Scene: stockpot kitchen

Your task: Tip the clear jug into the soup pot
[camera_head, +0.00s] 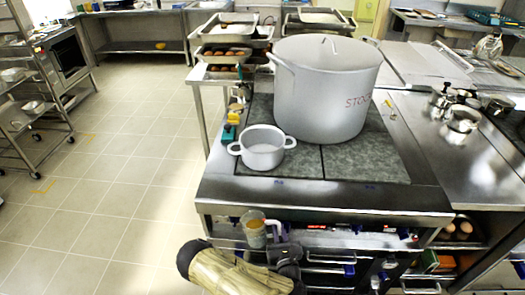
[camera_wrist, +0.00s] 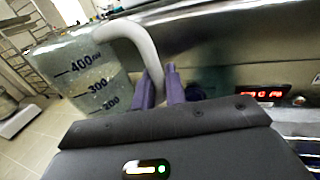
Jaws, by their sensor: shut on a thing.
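The clear jug (camera_head: 255,234) is in front of the counter, below its top edge, and looks close to upright in the head view. In the wrist view the jug (camera_wrist: 88,72) shows dark marks of 200, 300 and 400, and its pale curved handle (camera_wrist: 138,45) reaches between my fingers. My gripper (camera_wrist: 163,88) is shut on that handle. A small pale pot (camera_head: 262,150) with two side handles, open at the top, stands on the dark hob, above and beyond the jug in the head view. What the jug holds is unclear.
A large lidded stockpot (camera_head: 325,95) with red lettering stands right behind the small pot. Small bottles (camera_head: 230,125) stand at the hob's left edge. The counter front (camera_head: 330,205) and open shelves are close to my gripper. The floor (camera_head: 120,170) at left is clear.

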